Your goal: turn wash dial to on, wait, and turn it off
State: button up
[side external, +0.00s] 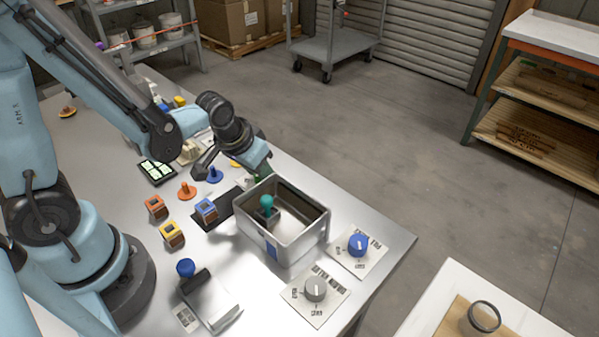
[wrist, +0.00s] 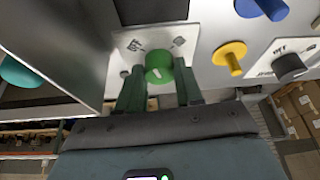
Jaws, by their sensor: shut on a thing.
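In the wrist view a green dial (wrist: 158,66) stands on a light label plate (wrist: 133,42) whose print I cannot read well. A white mark shows on the dial's face. My gripper (wrist: 160,75) has one finger on each side of the green dial and is shut on it. In the side view my gripper (side external: 258,160) reaches down behind the metal bin, and the dial is mostly hidden there. A blue dial (side external: 357,244) and a grey dial (side external: 315,289) sit on their own label plates at the front right of the table.
The open metal bin (side external: 290,250) with a teal-knobbed piece (side external: 267,207) stands close to my gripper. A yellow knobbed piece (wrist: 230,56) and another dark grey dial (wrist: 289,66) are to the right in the wrist view. Several small colored blocks and knobs stand left of the bin.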

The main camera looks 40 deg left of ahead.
jog(key=n+y, duration=0.1)
jog(key=n, duration=0.1)
jog(key=n+y, duration=0.1)
jog(key=n, duration=0.2)
jog(key=shift+d+g, duration=0.15)
jog(key=shift+g, duration=0.25)
jog(key=shift+n, duration=0.4)
jog(key=o, duration=1)
jog(key=shift+o, duration=0.2)
jog(key=shift+r, duration=0.1)
jog(key=v, duration=1.2)
jog(key=shift+w+d, duration=0.1)
jog(key=a+m+t, duration=0.1)
jog(key=m, duration=0.1)
jog(key=r+m+t+h, duration=0.1)
jog(key=m, duration=0.1)
jog(key=s+a+m+t+h, duration=0.1)
jog(key=m, duration=0.2)
jog(key=shift+s+a+r, duration=0.1)
jog(key=shift+a+r, duration=0.15)
jog(key=shift+a, duration=0.1)
